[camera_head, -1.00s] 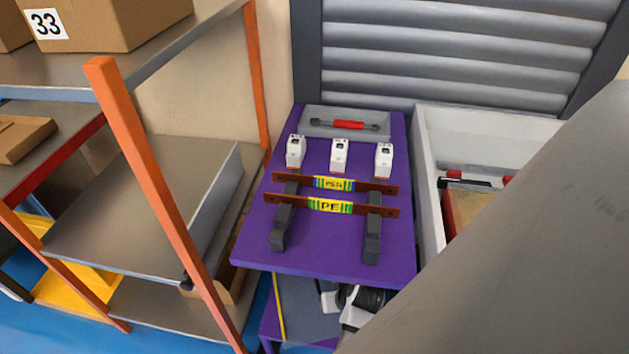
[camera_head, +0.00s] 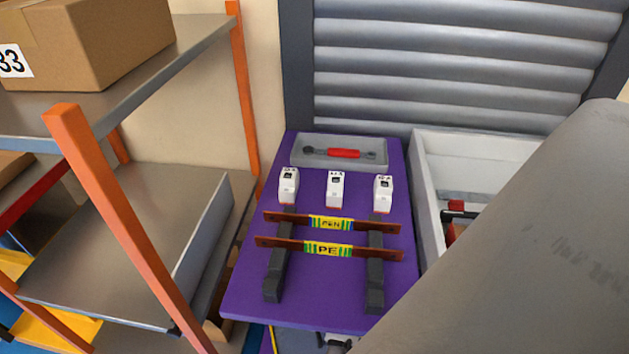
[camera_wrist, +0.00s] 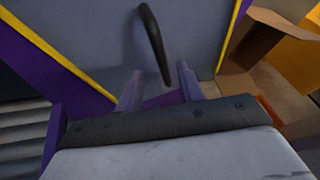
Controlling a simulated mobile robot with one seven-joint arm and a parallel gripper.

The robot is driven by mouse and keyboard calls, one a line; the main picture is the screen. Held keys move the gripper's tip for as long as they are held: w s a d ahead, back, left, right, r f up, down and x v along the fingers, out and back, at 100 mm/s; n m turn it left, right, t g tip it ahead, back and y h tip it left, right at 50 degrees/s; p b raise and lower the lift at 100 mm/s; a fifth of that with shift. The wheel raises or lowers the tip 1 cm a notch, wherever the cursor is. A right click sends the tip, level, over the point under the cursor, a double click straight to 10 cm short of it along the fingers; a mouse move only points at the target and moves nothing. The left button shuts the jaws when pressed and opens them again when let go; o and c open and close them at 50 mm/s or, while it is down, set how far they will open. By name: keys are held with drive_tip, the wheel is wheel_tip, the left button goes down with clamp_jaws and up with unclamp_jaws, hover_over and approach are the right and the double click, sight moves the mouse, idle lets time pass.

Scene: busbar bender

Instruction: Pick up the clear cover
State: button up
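I cannot make out a clear cover for certain in either view. The wrist view shows a grey-blue panel (camera_wrist: 90,35) with yellow edges, and a black curved handle-like bar (camera_wrist: 152,42) in front of it; I cannot tell whether this is the cover. My gripper (camera_wrist: 159,82) is open, its two fingers apart with nothing between them. Its fingertips point toward the lower end of the black bar, which appears apart from them. In the head view the gripper is not visible; my grey arm covers the lower right.
A purple table (camera_head: 240,295) holds a grey tray (camera_head: 300,150) with a red-handled tool, white breakers (camera_head: 335,190), and PEN (camera_head: 385,227) and PE (camera_head: 380,252) bars on black supports. A shelf with an orange post (camera_head: 120,215) stands left, a white-grey bin (camera_head: 425,190) right.

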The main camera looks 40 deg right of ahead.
drive_tip(key=x, duration=0.5)
drive_tip(key=shift+a, duration=0.2)
clamp_jaws()
